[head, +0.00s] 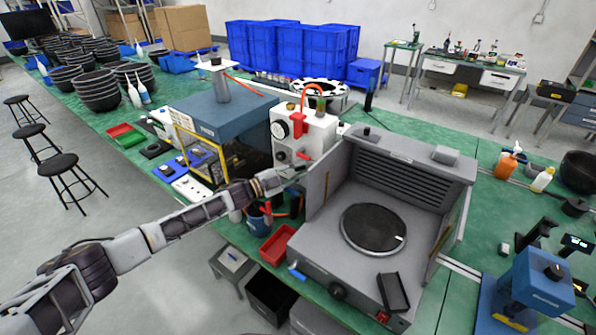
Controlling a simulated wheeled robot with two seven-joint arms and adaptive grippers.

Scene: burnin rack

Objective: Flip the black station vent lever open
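My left arm reaches in from the left. Its gripper (291,175) is beside the white machine (312,135) and near the left wall of the grey station. The fingertips are small and partly lost against the background, so I cannot tell if they are open or shut. The white machine has a round black knob and red levers. The grey station (312,243) has a louvred vent panel (400,168) at its back and a round black plate (374,229) on its deck. I cannot make out a black vent lever for certain. My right gripper is not in view.
A blue-topped machine (217,118) with a yellow frame stands left of the white machine. A red tray (277,244) lies at the bench's front edge. A blue device (530,285) and bottles stand at the right. Green bench (462,250) is bare beside the grey station.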

